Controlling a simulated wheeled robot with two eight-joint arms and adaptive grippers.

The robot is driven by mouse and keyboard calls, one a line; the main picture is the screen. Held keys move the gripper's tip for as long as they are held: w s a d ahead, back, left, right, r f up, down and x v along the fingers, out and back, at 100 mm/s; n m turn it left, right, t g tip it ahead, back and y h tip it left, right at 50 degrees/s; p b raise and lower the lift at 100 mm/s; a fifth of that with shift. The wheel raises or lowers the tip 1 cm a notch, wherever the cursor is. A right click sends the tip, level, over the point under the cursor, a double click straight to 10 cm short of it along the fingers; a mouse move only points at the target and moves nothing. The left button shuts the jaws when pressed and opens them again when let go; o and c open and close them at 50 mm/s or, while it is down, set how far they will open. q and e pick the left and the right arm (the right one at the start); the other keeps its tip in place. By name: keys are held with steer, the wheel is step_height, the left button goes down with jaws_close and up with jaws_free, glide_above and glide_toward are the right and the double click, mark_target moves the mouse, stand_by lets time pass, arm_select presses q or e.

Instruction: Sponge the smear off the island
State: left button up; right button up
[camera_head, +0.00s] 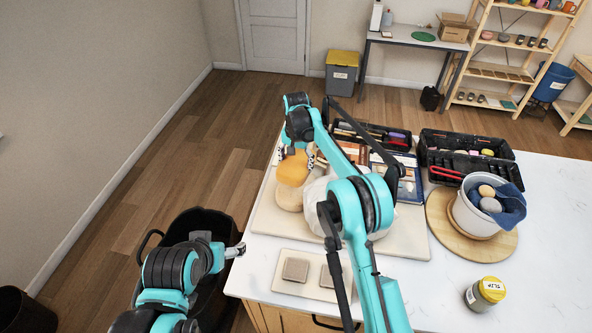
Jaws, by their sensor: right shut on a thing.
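The white marble-topped island (545,235) fills the right half of the head view. My right arm reaches across it, and its gripper (296,153) is over the left part of a pale board. The gripper is shut on an orange-yellow sponge (293,170), which appears directly above a beige rounded pot (288,197); I cannot tell whether they touch. No smear can be made out; my right arm hides part of the island. My left gripper (237,250) is at the island's left edge, away from the sponge, its jaws too small to read.
The pale board (410,243) also bears a whitish rounded piece, partly hidden by my arm. A small tile board (290,287) lies in front. Right are a black toolbox (465,143), a bucket (480,220) with a blue cloth, and a yellow-lidded jar (485,294).

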step_height(320, 180, down, 2)
steer(key=shift+f, duration=0.1)
steer(key=shift+f+b, duration=1.65)
steer(key=shift+f, duration=1.3)
steer(key=o, duration=1.1)
